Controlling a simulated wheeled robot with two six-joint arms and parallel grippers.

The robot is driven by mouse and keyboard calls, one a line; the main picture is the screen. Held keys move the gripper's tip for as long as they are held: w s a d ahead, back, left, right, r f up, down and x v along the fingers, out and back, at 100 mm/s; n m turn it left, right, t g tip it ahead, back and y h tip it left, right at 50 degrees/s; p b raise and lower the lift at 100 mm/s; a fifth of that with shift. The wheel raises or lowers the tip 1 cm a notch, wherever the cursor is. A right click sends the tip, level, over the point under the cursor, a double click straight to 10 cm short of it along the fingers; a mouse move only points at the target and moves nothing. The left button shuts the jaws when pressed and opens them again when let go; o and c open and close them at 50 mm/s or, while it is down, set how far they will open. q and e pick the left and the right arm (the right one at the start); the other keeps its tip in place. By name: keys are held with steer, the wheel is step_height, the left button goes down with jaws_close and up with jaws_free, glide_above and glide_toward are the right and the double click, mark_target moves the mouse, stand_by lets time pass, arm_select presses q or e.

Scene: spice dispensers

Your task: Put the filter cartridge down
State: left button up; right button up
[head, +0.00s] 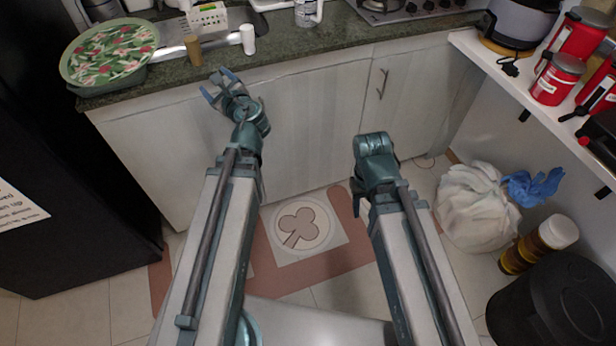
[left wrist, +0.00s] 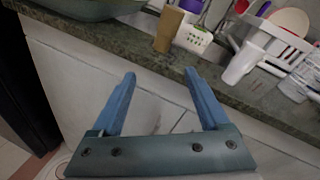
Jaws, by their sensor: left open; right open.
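A white cylinder (head: 248,39), which looks like the filter cartridge, stands on the green countertop (head: 300,50) near its front edge. It also shows in the left wrist view (left wrist: 243,62).
A white perforated basket (head: 209,17) is behind the cylinders, and a white-labelled bottle (head: 307,12) is further right. A hob (head: 400,8) is at the back right. A bag (head: 478,207) and black bin (head: 553,305) stand on the floor.

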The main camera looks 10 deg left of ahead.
arm_select(q)
steer(key=s+d+f+n+g+h, duration=0.3)
steer(key=s+d+f+n, duration=0.3)
steer(key=d, duration=0.4)
steer(key=s+d+f+n+g+h, duration=0.3)
steer(key=s+d+f+n, duration=0.3)
steer(key=d, duration=0.4)
steer(key=s+d+f+n+g+h, duration=0.4)
steer(key=s+d+f+n+g, duration=0.1)
steer(key=d, duration=0.6)
steer(key=shift+s+f+n+g, duration=0.3)
steer(key=shift+s+f+n, duration=0.45)
steer(key=shift+s, duration=0.2)
step_height(320, 180, up, 14)
steer(key=p, duration=1.4)
steer(key=shift+r+p, duration=0.25)
steer(key=shift+p, duration=0.05)
